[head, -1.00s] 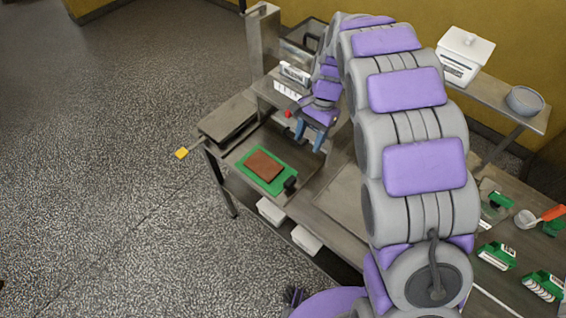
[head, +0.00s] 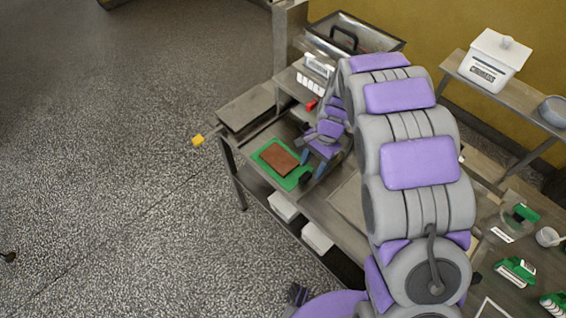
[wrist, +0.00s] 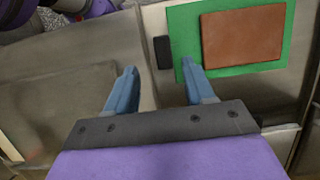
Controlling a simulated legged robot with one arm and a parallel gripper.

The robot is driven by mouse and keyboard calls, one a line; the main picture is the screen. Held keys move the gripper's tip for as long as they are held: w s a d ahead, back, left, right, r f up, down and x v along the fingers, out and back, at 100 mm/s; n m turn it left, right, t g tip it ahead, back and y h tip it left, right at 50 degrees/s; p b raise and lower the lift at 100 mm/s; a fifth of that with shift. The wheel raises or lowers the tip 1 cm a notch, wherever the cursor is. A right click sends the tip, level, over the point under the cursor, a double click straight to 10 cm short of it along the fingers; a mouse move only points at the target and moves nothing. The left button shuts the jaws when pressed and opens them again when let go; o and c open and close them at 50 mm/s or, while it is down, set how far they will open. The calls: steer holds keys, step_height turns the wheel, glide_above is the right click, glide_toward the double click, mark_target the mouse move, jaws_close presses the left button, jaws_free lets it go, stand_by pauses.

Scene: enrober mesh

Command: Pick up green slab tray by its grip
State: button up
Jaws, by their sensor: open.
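The green slab tray (head: 268,151) lies flat on the steel bench with a brown slab (head: 279,159) on it. Its black grip (head: 305,179) sticks out at the tray's near right end. In the wrist view the tray (wrist: 184,32) is at the upper right, and the black grip (wrist: 162,52) is on its left edge. My gripper (head: 312,168) is close by the grip in the head view. In the wrist view my gripper (wrist: 158,82) is open and empty; the grip shows beyond and between its two blue fingers, nearer the right one. I cannot tell the height gap.
White bins (head: 284,206) sit on the shelf below. Green-handled tools (head: 515,270) lie at the right.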

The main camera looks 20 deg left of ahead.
mark_target(306, 175)
steer(key=x, duration=0.3)
steer(key=b+x, duration=0.1)
steer(key=x, duration=0.1)
steer(key=shift+a+r, duration=0.1)
steer(key=shift+a, duration=0.3)
steer(key=c, duration=0.9)
